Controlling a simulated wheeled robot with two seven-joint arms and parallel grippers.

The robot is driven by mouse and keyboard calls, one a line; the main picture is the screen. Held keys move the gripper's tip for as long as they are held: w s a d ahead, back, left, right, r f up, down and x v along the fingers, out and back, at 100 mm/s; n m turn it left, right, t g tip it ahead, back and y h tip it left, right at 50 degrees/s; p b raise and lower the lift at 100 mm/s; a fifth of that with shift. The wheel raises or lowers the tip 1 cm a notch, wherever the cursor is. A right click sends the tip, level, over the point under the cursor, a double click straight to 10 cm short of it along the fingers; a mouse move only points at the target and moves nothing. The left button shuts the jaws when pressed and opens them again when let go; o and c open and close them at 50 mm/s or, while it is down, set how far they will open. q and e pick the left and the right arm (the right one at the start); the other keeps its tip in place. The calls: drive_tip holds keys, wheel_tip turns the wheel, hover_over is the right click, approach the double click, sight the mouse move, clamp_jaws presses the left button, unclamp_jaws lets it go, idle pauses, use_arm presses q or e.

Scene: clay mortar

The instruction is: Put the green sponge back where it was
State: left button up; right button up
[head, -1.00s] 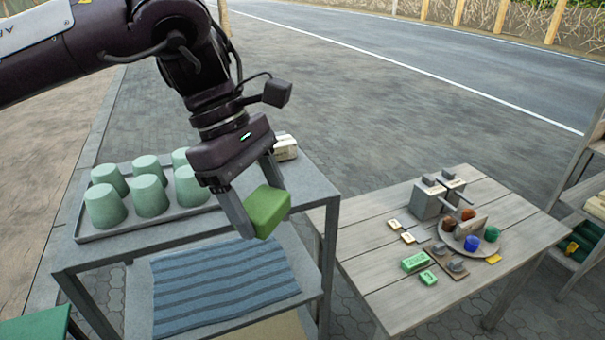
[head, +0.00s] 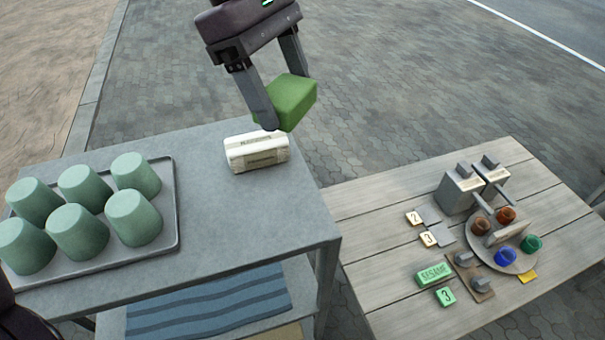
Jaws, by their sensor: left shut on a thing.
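The green sponge (head: 292,101) is a green block held between the fingers of my left gripper (head: 282,104). It is in the air above the back right part of the grey metal table (head: 225,215). In the picture it shows just above and behind a white wrapped package (head: 257,151) with dark print, which lies on the table. I cannot tell whether the sponge or a fingertip touches the package. My right gripper does not show.
A tray (head: 165,245) with several pale green upturned cups (head: 135,217) stands at the table's left. A striped blue cloth (head: 210,305) lies on the lower shelf. The wooden table (head: 400,265) at right holds a round board (head: 500,255), grey blocks and green labels. The grey tabletop's middle is clear.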

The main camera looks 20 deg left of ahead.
use_arm(q)
drive_tip(key=shift+w+f, duration=0.15)
drive_tip(key=shift+f, duration=0.3)
drive_tip(key=shift+s+f+b, duration=0.45)
drive_tip(key=shift+f, duration=0.25)
wheel_tip(320, 180, down, 4)
drive_tip(key=s+b, duration=0.1)
drive_tip(key=s, duration=0.1)
drive_tip(key=b, duration=0.1)
hover_over(294, 218)
drive_tip(key=a, duration=0.1)
drive_tip(key=f, duration=0.8)
drive_tip(key=shift+w+a+f, duration=0.2)
drive_tip(key=shift+w+f, duration=0.05)
drive_tip(key=shift+f, duration=0.15)
drive_tip(key=shift+s+f, duration=0.1)
drive_tip(key=shift+f, duration=0.1)
drive_tip(key=shift+s+f, duration=0.1)
drive_tip(key=shift+f, duration=0.1)
wheel_tip(294, 218, down, 3)
drive_tip(key=shift+f, duration=0.2)
drive_tip(key=shift+f+b, duration=0.1)
drive_tip(key=shift+b, duration=0.2)
drive_tip(key=o, duration=0.9)
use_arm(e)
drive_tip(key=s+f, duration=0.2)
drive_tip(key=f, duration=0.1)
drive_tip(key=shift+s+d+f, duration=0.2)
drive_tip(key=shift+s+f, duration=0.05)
